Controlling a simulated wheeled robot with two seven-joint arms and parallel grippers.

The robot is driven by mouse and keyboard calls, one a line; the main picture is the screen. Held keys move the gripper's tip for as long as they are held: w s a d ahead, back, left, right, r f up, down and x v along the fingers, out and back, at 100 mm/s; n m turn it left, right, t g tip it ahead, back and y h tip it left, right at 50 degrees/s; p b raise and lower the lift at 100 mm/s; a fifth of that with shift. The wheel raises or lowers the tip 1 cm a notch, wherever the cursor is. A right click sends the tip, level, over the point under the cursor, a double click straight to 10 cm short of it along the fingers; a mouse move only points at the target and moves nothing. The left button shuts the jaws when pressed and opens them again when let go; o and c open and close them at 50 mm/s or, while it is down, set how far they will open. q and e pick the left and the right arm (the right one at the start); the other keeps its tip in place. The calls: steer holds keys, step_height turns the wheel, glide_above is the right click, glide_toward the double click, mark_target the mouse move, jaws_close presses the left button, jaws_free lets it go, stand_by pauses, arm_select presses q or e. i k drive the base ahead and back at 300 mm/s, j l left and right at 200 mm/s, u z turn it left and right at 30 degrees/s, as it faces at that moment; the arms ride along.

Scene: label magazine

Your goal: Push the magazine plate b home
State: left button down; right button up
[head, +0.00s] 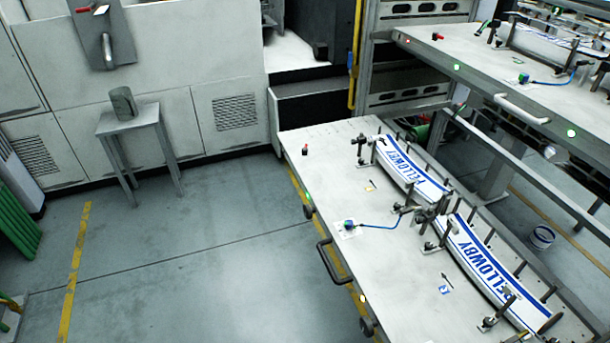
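A pale magazine plate (333,152) lies low at the right of the head view, with a dark handle (333,262) on its left edge. It bears curved stacks of white and blue labels (410,168) marked "FELLOWBY", held between upright posts. A second plate (470,62) shows higher at the upper right, with a light bar handle (522,110) along its edge. I cannot read which plate is b. Neither of my grippers is in view.
A small grey table (128,118) with a grey cylinder (123,102) stands by the pale machine wall (180,50). Green slats (15,205) stand at the left edge. The floor left of the lower plate is clear.

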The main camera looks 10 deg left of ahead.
mark_target(412, 296)
steer(key=i+j+z, duration=0.25)
steer(key=i+j, duration=0.5)
